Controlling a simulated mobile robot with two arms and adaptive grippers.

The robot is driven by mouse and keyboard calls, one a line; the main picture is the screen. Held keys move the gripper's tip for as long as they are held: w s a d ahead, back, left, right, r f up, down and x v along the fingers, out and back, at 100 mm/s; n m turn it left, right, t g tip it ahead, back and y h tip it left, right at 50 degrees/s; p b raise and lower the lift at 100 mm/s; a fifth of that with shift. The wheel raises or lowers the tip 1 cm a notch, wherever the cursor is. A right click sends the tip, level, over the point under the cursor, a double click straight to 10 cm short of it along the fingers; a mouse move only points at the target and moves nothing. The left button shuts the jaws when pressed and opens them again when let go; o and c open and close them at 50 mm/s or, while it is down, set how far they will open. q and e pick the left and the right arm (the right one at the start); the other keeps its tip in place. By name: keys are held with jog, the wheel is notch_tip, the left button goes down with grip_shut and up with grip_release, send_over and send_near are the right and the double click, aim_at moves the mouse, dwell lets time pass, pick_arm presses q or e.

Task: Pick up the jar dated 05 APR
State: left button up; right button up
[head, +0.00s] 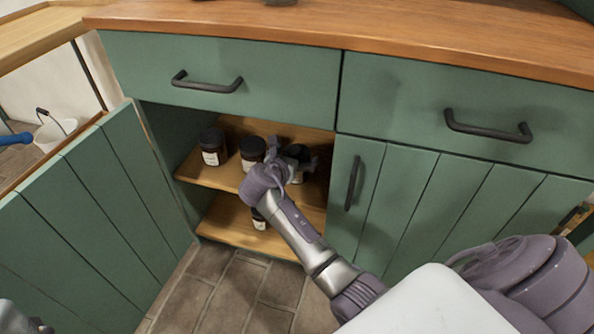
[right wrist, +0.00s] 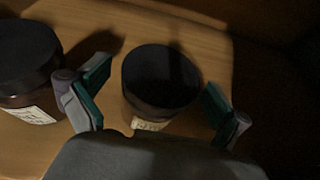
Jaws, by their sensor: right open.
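Dark jars with black lids and white labels stand in the open cabinet. On the upper shelf are a left jar (head: 213,147), a middle jar (head: 252,150) and a right jar (head: 301,152), the last partly hidden by my right gripper (head: 291,163). Another jar (head: 259,219) stands on the lower shelf. In the right wrist view my right gripper (right wrist: 154,96) is open, with its fingers on either side of one jar (right wrist: 160,82). A second jar (right wrist: 28,65) stands outside the left finger. The dates are too small or dark to read. Only a grey piece of my left arm shows at the bottom left.
The upper shelf (head: 226,178) has a cabinet wall close on its right. The green door (head: 85,220) stands open at the left. Drawers with dark handles and a wooden countertop (head: 350,22) are above. A white bucket (head: 52,135) stands at the far left.

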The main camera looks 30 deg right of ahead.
jog(key=shift+w+d+f, duration=0.25)
jog(key=shift+w+d, duration=0.05)
jog(key=shift+d, duration=0.15)
jog(key=shift+r, duration=0.1)
jog(key=c, duration=1.2)
jog(key=shift+c, duration=0.2)
